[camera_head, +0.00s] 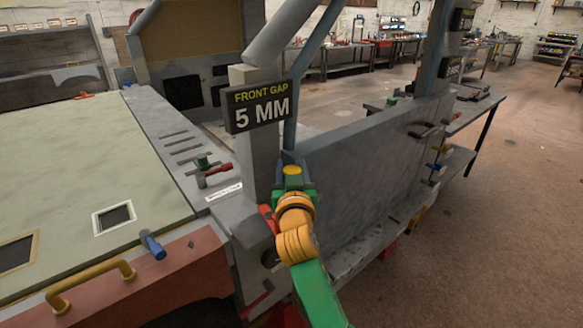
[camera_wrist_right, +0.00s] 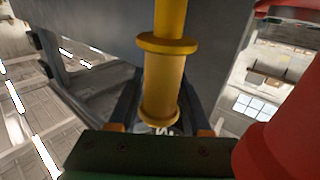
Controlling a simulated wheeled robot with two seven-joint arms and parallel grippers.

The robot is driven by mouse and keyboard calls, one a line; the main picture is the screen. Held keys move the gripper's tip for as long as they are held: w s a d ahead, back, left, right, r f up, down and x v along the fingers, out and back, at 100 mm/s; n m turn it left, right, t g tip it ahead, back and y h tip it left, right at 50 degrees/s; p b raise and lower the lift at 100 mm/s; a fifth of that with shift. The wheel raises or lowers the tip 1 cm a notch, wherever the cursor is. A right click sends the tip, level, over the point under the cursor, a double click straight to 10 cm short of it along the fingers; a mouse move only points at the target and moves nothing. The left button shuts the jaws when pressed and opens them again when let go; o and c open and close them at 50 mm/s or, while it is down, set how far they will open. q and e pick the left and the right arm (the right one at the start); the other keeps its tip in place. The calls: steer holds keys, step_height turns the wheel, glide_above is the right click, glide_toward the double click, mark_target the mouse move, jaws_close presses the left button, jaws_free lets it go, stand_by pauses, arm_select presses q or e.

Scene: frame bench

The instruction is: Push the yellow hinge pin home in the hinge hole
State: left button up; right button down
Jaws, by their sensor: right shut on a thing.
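The yellow hinge pin (camera_wrist_right: 163,85) shows large in the right wrist view, with a collar partway along it. My right gripper (camera_wrist_right: 160,106) is shut on the pin, its dark fingers on either side of it. In the head view the right gripper (camera_head: 292,184) is beside the grey post at the front edge of the grey door panel (camera_head: 360,160), with a yellow round end of the pin (camera_head: 291,170) showing. The hinge hole cannot be made out; I cannot tell how far in the pin sits. My left gripper is not in view.
A sign (camera_head: 262,107) reading "FRONT GAP 5 MM" hangs on the post above the gripper. A red part (camera_wrist_right: 285,130) stands close on the right in the wrist view. Open floor (camera_head: 500,230) lies right.

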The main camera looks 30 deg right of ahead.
steer(key=shift+f+b, duration=0.55)
steer(key=shift+f, duration=0.15)
steer(key=shift+c, duration=1.4)
jaws_free()
steer(key=shift+s+a, duration=0.25)
steer(key=shift+s, duration=0.05)
steer(key=b+v, duration=0.1)
steer(key=v, duration=0.5)
steer(key=shift+s+b, duration=0.2)
steer(key=shift+b, duration=0.1)
